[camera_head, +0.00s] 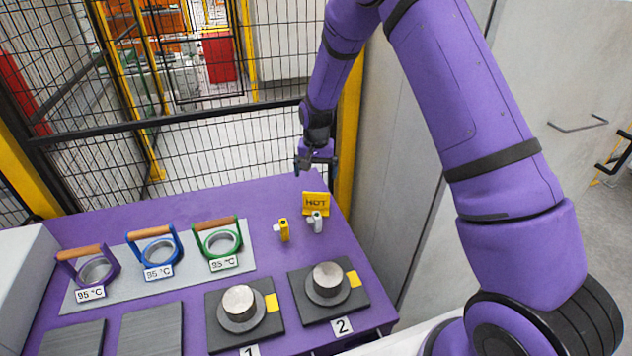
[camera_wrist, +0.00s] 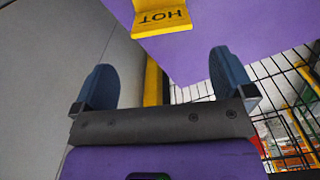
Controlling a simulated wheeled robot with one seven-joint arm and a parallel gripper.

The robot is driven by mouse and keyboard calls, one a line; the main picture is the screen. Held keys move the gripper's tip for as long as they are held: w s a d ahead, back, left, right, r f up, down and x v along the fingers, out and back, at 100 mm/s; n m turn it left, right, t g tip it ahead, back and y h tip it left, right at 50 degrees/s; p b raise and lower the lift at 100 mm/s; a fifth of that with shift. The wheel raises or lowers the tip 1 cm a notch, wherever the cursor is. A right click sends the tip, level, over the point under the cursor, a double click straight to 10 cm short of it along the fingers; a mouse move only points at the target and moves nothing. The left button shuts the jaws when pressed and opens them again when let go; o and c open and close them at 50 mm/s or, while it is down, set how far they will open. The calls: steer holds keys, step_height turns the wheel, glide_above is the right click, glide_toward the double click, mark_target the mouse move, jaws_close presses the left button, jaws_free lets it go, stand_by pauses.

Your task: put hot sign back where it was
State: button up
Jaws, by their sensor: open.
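The yellow hot sign (camera_head: 315,204) stands at the back right of the purple table, its dark "HOT" lettering facing the head camera. In the wrist view the hot sign (camera_wrist: 161,17) is at the top, upside down and partly cut off. My gripper (camera_head: 304,166) hangs above the table's back right edge, a little behind and above the sign. In the wrist view my gripper (camera_wrist: 163,82) has its two fingers wide apart with nothing between them. It is apart from the sign.
A yellow item (camera_head: 283,230) and a grey item (camera_head: 317,221) stand close in front of the sign. Three ring tools, with the green one (camera_head: 218,238) nearest, sit on a grey plate. Two dark blocks with metal cylinders (camera_head: 327,278) are at the front. A mesh fence (camera_head: 215,150) stands behind.

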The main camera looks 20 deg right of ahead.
steer(key=s+d+r+n+t, duration=0.1)
steer(key=s+d+r, duration=0.1)
steer(key=s+r, duration=0.8)
steer(key=s+d+r+n+t, duration=0.15)
steer(key=s+r, duration=0.25)
steer(key=r, duration=1.3)
steer(key=s+d+r+n+t, duration=0.1)
steer(key=s+r, duration=0.3)
steer(key=s, duration=0.8)
steer(key=s+d+r+n+t, duration=0.1)
steer(key=s+d+r, duration=0.1)
steer(key=s, duration=1.1)
steer(key=shift+d+r+t, duration=0.15)
steer(key=shift+r+t, duration=0.2)
steer(key=shift+r, duration=0.55)
steer(key=shift+s, duration=0.1)
